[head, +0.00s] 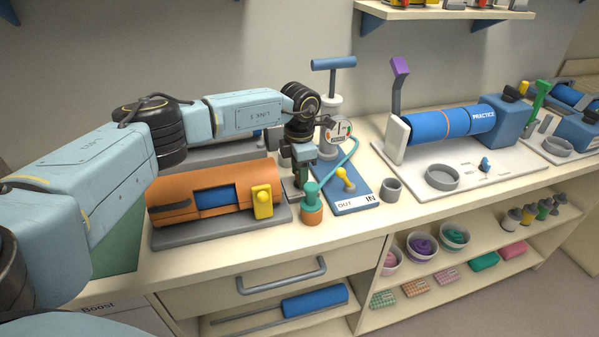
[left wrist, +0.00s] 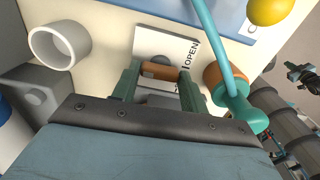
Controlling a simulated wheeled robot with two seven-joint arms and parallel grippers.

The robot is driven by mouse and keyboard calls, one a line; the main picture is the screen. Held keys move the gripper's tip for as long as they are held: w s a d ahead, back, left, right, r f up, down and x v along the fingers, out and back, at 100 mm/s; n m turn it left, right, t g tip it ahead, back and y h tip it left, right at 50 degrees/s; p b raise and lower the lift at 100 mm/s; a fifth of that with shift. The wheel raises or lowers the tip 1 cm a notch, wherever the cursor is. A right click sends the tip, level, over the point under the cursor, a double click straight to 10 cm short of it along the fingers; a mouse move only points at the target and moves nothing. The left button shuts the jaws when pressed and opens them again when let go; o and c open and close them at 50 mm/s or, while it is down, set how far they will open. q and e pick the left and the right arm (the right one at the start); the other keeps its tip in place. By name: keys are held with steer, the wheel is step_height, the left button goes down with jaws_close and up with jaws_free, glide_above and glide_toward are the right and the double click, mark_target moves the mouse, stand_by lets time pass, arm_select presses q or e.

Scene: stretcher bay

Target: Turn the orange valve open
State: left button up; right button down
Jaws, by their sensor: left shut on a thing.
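The orange valve (left wrist: 160,70) shows in the left wrist view as a short orange bar between my green fingers, over a grey base and a white plate (left wrist: 182,45) marked OPEN. My left gripper (head: 299,182) is shut on the valve, and its fingers (left wrist: 158,88) stand on both sides of it. In the head view the gripper points down just behind the orange fitting (head: 312,216) with the teal cap, and it hides the valve. Much of the plate's other lettering is hidden. My right gripper is in neither view.
A teal hose (head: 347,152) runs from the capped fitting, close beside my gripper. A blue board (head: 352,206) with a yellow-knobbed lever lies to the right. An orange cylinder (head: 172,185) on a grey base lies left. A pump (head: 330,110) with gauge stands behind.

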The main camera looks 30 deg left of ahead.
arm_select(q)
steer(key=shift+w+r+m, duration=0.1)
steer(key=shift+m, duration=0.2)
steer(key=o, duration=1)
step_height(320, 180, up, 13)
steer(key=shift+r, duration=0.15)
stand_by(0.4)
